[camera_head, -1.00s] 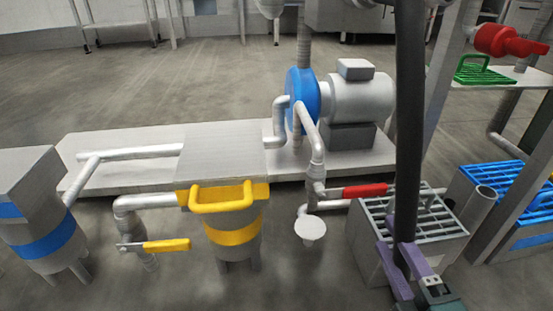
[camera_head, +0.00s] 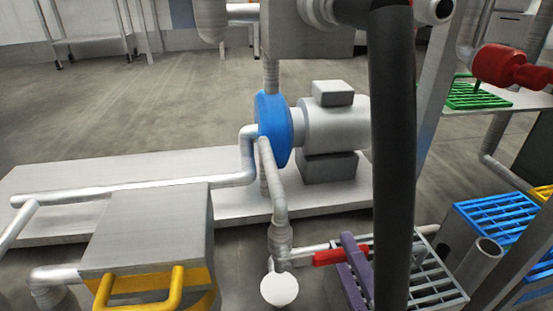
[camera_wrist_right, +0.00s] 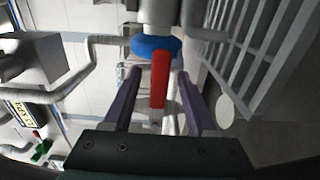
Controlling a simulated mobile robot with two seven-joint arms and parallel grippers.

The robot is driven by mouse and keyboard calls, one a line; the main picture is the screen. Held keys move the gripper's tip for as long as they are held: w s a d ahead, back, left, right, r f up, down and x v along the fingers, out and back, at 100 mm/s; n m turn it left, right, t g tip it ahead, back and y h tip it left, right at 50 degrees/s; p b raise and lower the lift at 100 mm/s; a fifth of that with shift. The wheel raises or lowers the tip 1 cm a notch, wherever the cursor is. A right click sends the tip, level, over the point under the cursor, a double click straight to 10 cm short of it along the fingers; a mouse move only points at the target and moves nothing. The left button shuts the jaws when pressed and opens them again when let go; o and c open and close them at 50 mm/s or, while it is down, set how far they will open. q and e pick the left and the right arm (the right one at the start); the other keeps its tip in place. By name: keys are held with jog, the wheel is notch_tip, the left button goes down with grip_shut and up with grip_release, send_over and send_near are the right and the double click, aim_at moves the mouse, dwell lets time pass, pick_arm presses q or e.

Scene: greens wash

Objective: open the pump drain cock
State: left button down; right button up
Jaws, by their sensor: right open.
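The pump drain cock's red lever (camera_head: 328,257) lies level on the pipe below the blue pump (camera_head: 273,128) in the head view. A round pale disc (camera_head: 279,289) sits under that pipe. My right gripper (camera_head: 345,253) is open at the lever's right end, its purple fingers around it. In the right wrist view the red lever (camera_wrist_right: 160,80) shows between the two spread fingers (camera_wrist_right: 159,77), with gaps at both sides. Contact cannot be made out. My left gripper is not in view.
A grey grated box (camera_head: 428,280) stands under and right of my right gripper. A dark upright tube (camera_head: 393,150) hides part of the view.

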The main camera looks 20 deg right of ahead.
jog(key=shift+a, duration=0.15)
jog(key=shift+c, duration=0.9)
grip_shut()
